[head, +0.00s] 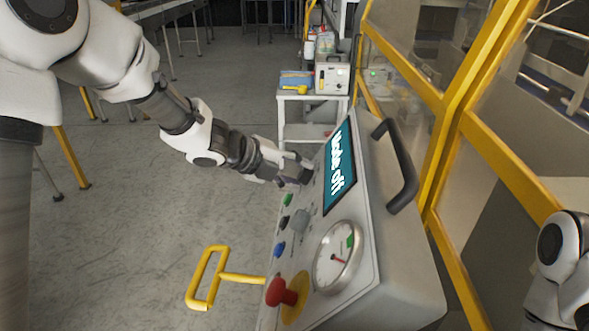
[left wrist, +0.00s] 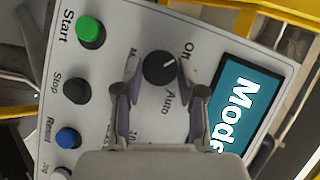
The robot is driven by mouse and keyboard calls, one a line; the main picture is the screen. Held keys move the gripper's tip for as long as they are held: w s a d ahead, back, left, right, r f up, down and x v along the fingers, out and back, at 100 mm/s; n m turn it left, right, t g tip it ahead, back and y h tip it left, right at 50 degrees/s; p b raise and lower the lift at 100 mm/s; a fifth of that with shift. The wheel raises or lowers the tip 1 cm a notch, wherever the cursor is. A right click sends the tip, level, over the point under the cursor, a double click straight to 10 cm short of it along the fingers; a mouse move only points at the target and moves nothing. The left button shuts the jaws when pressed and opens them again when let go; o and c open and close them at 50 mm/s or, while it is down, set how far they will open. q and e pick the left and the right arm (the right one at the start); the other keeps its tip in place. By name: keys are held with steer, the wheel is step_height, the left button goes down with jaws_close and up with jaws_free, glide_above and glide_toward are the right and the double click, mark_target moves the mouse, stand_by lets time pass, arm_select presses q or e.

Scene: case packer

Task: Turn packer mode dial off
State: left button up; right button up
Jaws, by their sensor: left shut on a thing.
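The packer mode dial (left wrist: 158,67) is a round black knob with a white mark, on a light grey panel. In the left wrist view "Off" and "Auto" labels show beside it; a third label is partly hidden. The white mark points right, toward the screen side, near "Off". My left gripper (head: 296,174) is at the panel beside the screen, its two fingers (left wrist: 162,70) shut on the dial from either side. My right gripper is out of view.
Green start (left wrist: 90,31), black stop (left wrist: 77,89) and blue reset (left wrist: 67,138) buttons line the panel. A red knob (head: 280,293), a gauge (head: 337,256), a yellow handle (head: 208,279) and a black handle (head: 398,165) stick out nearby. Yellow-framed guarding stands right.

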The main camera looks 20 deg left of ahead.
arm_select(q)
steer(key=shift+s+f, duration=0.1)
steer(key=shift+f, duration=0.15)
steer(key=o, duration=1.1)
steer(key=shift+o, duration=0.2)
steer(key=shift+w+d, duration=0.1)
steer(key=shift+w, duration=0.1)
steer(key=shift+r, duration=0.1)
steer(key=v, duration=1.1)
steer(key=shift+s+a+r, duration=0.2)
steer(key=shift+a+r, duration=0.05)
steer(key=shift+a, duration=0.05)
